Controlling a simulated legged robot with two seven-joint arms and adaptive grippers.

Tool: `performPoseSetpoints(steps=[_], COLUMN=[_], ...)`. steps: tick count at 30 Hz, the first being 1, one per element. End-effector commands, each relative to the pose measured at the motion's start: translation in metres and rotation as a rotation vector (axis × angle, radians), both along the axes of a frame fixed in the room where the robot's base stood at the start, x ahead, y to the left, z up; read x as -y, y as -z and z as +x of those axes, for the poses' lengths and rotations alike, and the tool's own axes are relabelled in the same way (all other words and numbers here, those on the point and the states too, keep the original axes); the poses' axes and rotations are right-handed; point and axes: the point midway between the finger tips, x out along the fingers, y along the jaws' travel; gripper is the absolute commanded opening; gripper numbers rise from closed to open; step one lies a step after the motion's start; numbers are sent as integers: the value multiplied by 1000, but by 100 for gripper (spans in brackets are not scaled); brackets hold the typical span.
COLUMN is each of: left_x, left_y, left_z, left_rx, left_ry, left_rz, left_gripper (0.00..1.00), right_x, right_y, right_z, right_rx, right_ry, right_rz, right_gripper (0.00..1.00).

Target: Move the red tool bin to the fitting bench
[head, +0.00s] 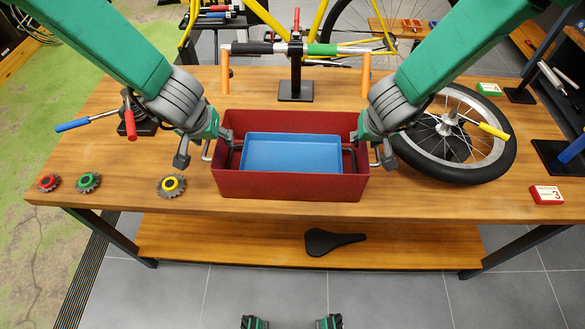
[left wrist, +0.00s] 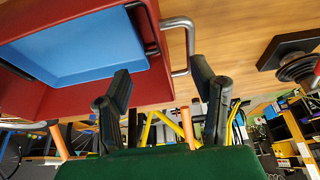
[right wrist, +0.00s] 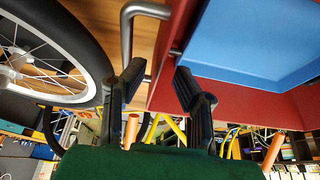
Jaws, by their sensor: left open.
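The red tool bin (head: 290,187) stands on the wooden bench (head: 110,180), near its front edge, with a blue tray (head: 295,155) inside. It has a metal handle at each end. My left gripper (head: 205,147) is open at the bin's left end, its fingers on either side of the left handle (left wrist: 187,45). My right gripper (head: 374,147) is open at the right end, its fingers apart around the right handle (right wrist: 127,35). I cannot tell whether the fingers touch the handles. I cannot tell which bench is the fitting bench.
A wheel (head: 455,135) lies right of the bin, close to my right gripper. Several sprockets (head: 172,186) lie to the left. A stand (head: 295,88) holding a handlebar is behind the bin. A saddle (head: 330,241) lies on the lower shelf. Green floor (head: 40,130) is at left.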

Motion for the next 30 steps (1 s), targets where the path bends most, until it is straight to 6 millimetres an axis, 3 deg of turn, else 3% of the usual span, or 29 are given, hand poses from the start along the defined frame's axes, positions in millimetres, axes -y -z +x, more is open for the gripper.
performPoseSetpoints(steps=[6, 12, 30], left_x=[0, 0, 0], left_y=[0, 1, 0], left_z=[0, 1, 0], left_rx=[0, -1, -1], left_ry=[0, 0, 0], left_rz=[0, 0, 0], left_gripper=[52, 52, 52], right_x=[-2, -2, -3], right_y=[-45, -67, -72], right_z=[-17, -26, -29], right_rx=[3, 1, 0], right_ry=[-2, 0, -1], right_rz=[-3, -3, -1], right_gripper=[26, 26, 26])
